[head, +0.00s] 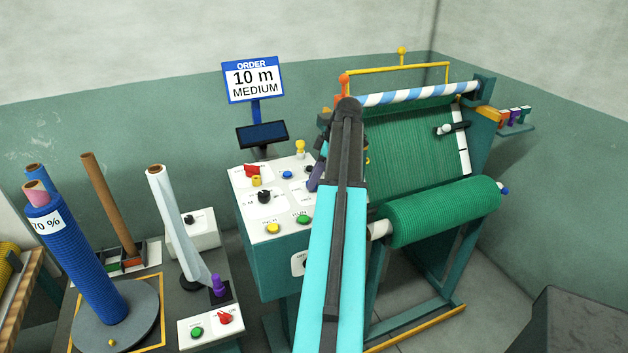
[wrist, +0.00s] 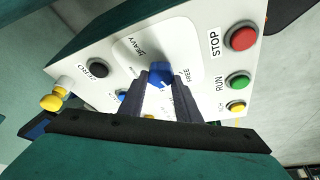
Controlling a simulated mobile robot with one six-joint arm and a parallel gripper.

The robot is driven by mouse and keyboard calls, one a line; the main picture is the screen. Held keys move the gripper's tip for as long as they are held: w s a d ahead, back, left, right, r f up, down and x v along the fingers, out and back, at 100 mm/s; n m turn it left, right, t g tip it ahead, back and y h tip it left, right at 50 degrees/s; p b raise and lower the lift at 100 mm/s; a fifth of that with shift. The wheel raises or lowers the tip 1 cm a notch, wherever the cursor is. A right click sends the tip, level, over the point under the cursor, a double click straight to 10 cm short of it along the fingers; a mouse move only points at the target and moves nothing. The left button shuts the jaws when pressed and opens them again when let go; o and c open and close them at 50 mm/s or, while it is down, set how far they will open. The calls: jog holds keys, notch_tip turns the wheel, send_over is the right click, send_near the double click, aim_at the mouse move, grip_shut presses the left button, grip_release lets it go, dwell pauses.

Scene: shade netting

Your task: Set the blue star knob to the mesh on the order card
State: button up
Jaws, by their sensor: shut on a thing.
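The order card (head: 254,80) in the head view reads "10 m MEDIUM". In the wrist view the blue star knob (wrist: 160,73) sits on a white control panel (wrist: 205,45). My gripper (wrist: 160,80) is shut on the knob, with a dark finger on either side of it. A small white mark shows on the knob. The label "HEAVY" is on its upper left and "FREE" on its right. The fingers hide part of the dial, and I cannot read a medium label or tell the exact setting.
Near the knob in the wrist view are a red STOP button (wrist: 241,38), a green RUN button (wrist: 238,81), a yellow button (wrist: 236,107) and a black ZERO button (wrist: 98,68). In the head view a green net roll (head: 440,212) is right of my arm.

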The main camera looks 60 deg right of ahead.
jog(key=m+h, duration=0.1)
jog(key=m, duration=0.1)
jog(key=m+h, duration=0.1)
jog(key=m, duration=0.2)
jog(key=shift+a+b, duration=0.2)
jog(key=shift+b, duration=0.2)
jog(key=m+h, duration=0.1)
jog(key=m, duration=0.1)
jog(key=m+h, duration=0.1)
jog(key=m, duration=0.2)
jog(key=shift+w+r, duration=0.1)
jog(key=m, duration=0.3)
jog(key=m+g+h, duration=0.1)
jog(key=m, duration=0.1)
jog(key=shift+w+a+m+g+h+p, duration=0.1)
jog(key=shift+w+m+g+h+p, duration=0.05)
jog(key=shift+m+g+h+p, duration=0.2)
jog(key=m+g, duration=0.1)
jog(key=m, duration=0.4)
jog(key=shift+g+h, duration=0.35)
jog(key=o, duration=1.1)
jog(key=shift+c, duration=0.2)
jog(key=shift+a, duration=0.1)
